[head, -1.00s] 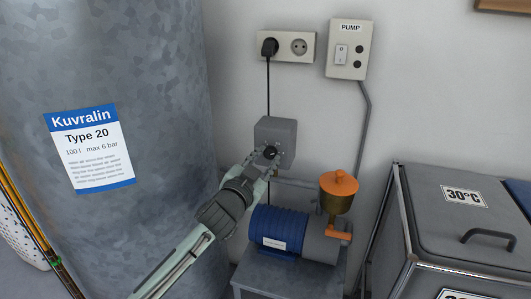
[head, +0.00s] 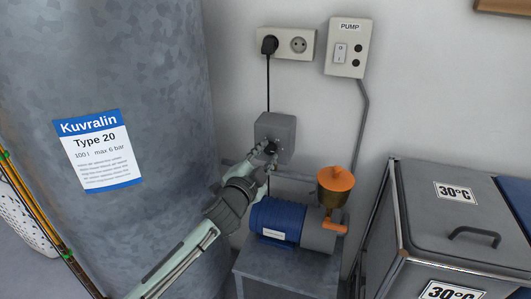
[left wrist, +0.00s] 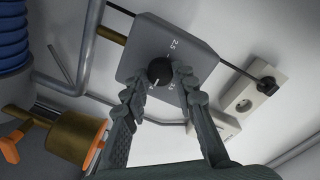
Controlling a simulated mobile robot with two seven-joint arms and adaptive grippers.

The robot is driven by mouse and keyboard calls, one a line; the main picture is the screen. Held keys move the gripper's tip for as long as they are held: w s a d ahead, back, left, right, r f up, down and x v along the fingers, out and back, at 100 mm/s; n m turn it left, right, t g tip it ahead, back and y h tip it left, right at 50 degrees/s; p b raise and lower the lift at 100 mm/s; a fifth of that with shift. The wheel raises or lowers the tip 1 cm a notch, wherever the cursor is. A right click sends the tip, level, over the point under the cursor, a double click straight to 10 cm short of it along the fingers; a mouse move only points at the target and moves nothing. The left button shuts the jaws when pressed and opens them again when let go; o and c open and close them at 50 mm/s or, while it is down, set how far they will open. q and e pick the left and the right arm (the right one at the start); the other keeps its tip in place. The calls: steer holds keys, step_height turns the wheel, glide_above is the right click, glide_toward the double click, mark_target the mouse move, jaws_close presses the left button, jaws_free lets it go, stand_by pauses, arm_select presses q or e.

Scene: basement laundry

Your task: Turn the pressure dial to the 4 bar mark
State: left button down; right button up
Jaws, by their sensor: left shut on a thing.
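The pressure dial is a small black knob (left wrist: 160,72) on the front of a grey switch box (head: 275,135) on the wall. In the left wrist view the box face (left wrist: 150,42) carries white marks; 2.5 is readable and another mark near the right finger is partly covered. I cannot read the dial's exact setting. My left gripper (head: 266,154) is at the box with its fingers around the knob. In the left wrist view the gripper (left wrist: 157,82) has one finger on each side of the knob, shut on it. My right gripper is not in view.
A large grey tank (head: 150,60) stands left of the arm. A blue pump motor (head: 277,219) and a brass cup with an orange top (head: 336,182) sit below the box. A socket plate (head: 286,44) and pump switch (head: 347,47) are above. Grey bins (head: 440,225) stand right.

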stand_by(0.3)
arm_select(q)
steer(key=c, duration=1.2)
jaws_free()
steer(key=v, duration=1.2)
